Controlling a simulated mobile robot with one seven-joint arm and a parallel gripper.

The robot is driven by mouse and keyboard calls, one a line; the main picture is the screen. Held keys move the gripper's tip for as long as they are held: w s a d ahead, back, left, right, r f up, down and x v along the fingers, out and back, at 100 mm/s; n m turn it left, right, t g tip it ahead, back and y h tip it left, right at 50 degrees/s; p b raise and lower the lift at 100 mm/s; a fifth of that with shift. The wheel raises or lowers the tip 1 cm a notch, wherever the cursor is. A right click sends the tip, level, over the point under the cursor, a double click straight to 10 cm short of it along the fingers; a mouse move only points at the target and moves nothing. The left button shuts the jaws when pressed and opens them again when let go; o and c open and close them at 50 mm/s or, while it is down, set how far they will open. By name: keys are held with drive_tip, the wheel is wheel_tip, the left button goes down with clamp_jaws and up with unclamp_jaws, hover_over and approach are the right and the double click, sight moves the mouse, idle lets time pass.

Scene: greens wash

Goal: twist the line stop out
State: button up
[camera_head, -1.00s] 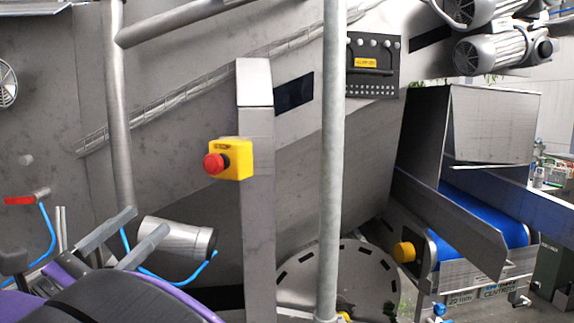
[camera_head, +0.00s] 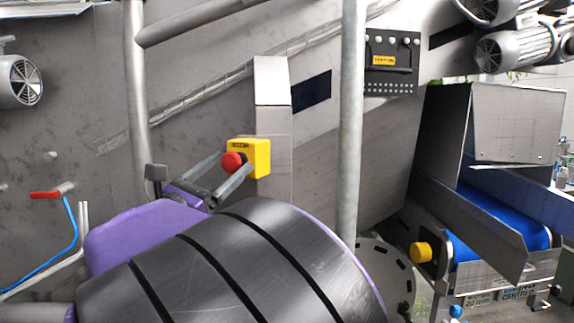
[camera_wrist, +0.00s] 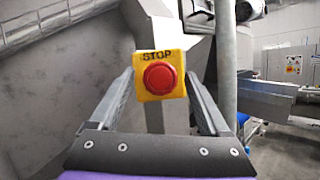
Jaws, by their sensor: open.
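The line stop is a red mushroom button (camera_head: 233,162) on a yellow box (camera_head: 261,158) marked STOP, fixed to a grey steel post (camera_head: 273,82). In the wrist view the red button (camera_wrist: 160,78) faces me, upright and centred between the fingers, on the yellow box (camera_wrist: 146,60). My gripper (camera_head: 232,168) is open, with its two grey fingers reaching toward the button. In the wrist view my gripper (camera_wrist: 158,84) has a finger on each side of the box, with a gap to the button. I cannot tell how far the fingertips are from the button in depth.
A vertical pipe (camera_head: 352,120) stands just right of the post. A blue conveyor (camera_head: 505,220) with a yellow knob (camera_head: 421,252) is at the right. A red-handled valve (camera_head: 47,195) with a blue hose is at the left. A large steel wall fills the back.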

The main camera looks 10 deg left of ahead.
drive_tip(key=shift+w, duration=0.1)
clamp_jaws()
idle(0.4)
drive_tip(key=shift+m, duration=0.5)
drive_tip(key=m+h, duration=0.1)
drive_tip(key=m+g+b, duration=0.1)
drive_tip(key=m, duration=0.1)
drive_tip(key=shift+m+g+h, duration=0.3)
drive_tip(key=shift+h, duration=0.1)
drive_tip(key=shift+a+r+m+g+h, duration=0.1)
drive_tip(key=shift+m+g+h, duration=0.4)
drive_tip(key=shift+m, duration=1)
drive_tip(key=shift+m+g+h, duration=0.2)
drive_tip(key=shift+m+g, duration=0.5)
drive_tip(key=shift+m, duration=0.8)
